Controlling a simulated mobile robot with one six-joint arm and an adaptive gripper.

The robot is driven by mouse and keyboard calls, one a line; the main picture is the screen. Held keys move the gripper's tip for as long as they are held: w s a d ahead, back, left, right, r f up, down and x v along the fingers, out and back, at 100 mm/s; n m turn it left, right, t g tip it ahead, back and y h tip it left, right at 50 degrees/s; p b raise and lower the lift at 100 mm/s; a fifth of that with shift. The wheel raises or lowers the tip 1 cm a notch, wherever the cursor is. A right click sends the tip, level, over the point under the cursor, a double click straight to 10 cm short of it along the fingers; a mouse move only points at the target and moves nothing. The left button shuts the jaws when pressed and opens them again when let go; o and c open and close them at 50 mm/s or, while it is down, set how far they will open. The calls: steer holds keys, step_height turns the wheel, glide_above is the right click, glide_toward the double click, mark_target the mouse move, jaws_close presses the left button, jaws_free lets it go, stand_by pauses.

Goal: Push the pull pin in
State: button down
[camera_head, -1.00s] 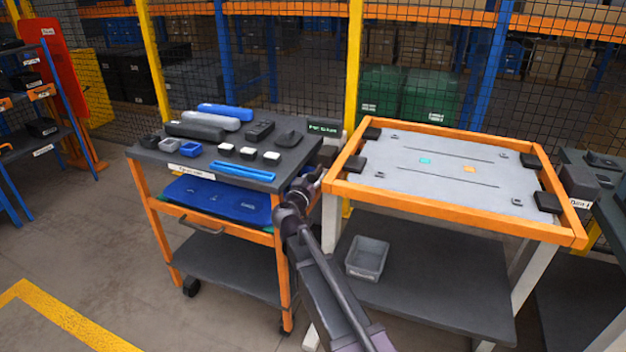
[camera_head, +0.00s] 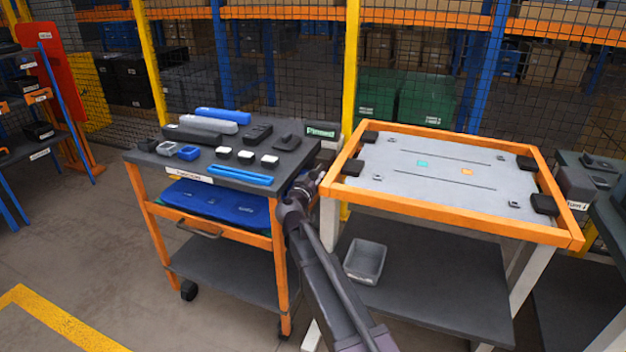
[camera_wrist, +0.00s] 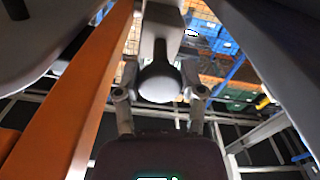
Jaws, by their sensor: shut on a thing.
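The pull pin shows in the wrist view as a rounded grey knob (camera_wrist: 159,82) on a pale upright bracket, in the middle of the picture. My gripper (camera_wrist: 160,96) has one finger on each side of the knob and is shut on it. How deep the pin sits is hidden behind the knob. The pin cannot be made out there.
The cart (camera_head: 205,250) with blocks on top stands close on the left. The orange-framed table (camera_head: 450,216) stands on the right, with a grey bin (camera_head: 366,260) on its lower shelf. In the wrist view an orange beam (camera_wrist: 88,100) runs close beside my gripper.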

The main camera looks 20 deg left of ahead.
steer(key=shift+w, duration=0.15)
steer(key=shift+c, duration=2.3)
jaws_free()
steer(key=s, duration=1.2)
steer(key=shift+a, duration=0.25)
steer(key=shift+s, duration=0.1)
